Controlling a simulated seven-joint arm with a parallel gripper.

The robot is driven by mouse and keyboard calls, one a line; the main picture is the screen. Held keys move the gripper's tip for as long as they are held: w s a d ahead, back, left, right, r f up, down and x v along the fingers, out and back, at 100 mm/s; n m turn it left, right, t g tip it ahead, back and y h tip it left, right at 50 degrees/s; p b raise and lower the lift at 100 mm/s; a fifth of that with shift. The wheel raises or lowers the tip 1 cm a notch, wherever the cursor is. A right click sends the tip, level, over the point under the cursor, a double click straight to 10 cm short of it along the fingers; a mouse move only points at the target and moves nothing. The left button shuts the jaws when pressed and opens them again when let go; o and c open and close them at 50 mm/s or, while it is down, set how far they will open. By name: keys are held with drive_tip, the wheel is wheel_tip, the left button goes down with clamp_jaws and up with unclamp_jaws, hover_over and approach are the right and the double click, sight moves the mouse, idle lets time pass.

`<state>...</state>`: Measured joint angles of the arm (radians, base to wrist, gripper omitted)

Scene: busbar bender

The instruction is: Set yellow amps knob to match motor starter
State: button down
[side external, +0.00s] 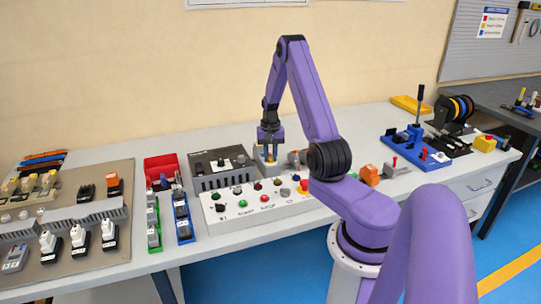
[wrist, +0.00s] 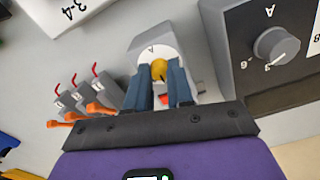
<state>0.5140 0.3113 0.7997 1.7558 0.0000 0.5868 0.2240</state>
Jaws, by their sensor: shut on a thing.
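In the side external view my gripper (side external: 270,146) points down onto this small unit behind the white control panel; the knob there is mostly hidden. In the wrist view a dark box with a grey dial (wrist: 276,46) marked "A" stands to the right.
A white panel with several coloured buttons (side external: 240,212) stands in front of my gripper. A dark grey box (side external: 218,166) is close on its left. Several small grey levers with red and orange handles (wrist: 85,98) stand left in the wrist view.

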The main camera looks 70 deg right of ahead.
sight(271, 158)
drive_tip(key=c, duration=1)
unclamp_jaws()
wheel_tip(271, 158, up, 18)
drive_tip(key=shift+f, duration=0.25)
